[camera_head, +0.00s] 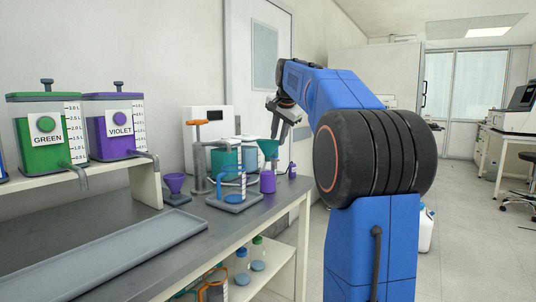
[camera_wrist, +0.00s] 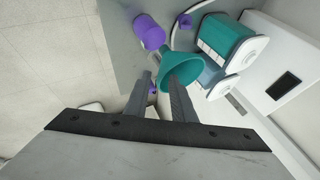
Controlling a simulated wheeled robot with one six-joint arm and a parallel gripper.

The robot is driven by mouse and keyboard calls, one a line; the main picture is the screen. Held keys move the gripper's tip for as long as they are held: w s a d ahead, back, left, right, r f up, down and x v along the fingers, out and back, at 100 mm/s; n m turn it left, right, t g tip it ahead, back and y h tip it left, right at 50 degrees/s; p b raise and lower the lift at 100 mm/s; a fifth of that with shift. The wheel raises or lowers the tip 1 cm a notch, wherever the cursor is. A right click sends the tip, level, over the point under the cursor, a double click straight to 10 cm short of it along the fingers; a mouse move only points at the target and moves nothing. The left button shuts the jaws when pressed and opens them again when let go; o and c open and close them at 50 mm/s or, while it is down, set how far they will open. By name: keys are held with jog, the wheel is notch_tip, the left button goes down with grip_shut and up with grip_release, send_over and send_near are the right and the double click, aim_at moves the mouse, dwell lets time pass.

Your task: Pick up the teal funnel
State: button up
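The teal funnel (camera_head: 268,148) stands near the far end of the grey bench in the head view, wide mouth up. In the wrist view the funnel (camera_wrist: 182,66) shows just beyond my fingertips, and the right finger covers part of its cone. What holds the funnel up is hard to make out. My gripper (camera_head: 283,118) points downward above the funnel in the head view. In the wrist view my gripper (camera_wrist: 162,78) has its two fingers apart with a gap between them. I cannot tell whether the fingers touch the funnel.
A purple cylinder (camera_head: 268,182) stands close to the funnel. A stand with an orange handle (camera_head: 201,123), a blue-handled jug (camera_head: 230,188) and a purple funnel (camera_head: 175,183) are to the left. A white device (camera_head: 207,120) is behind. A grey tray (camera_head: 110,254) lies at the front.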

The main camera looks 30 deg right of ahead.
aim_at(276, 143)
jog(key=x, duration=0.4)
jog(key=shift+w+d+f, duration=0.1)
jog(key=shift+w+f, duration=0.15)
jog(key=shift+w, duration=0.05)
grip_shut()
jog(key=shift+r, duration=0.1)
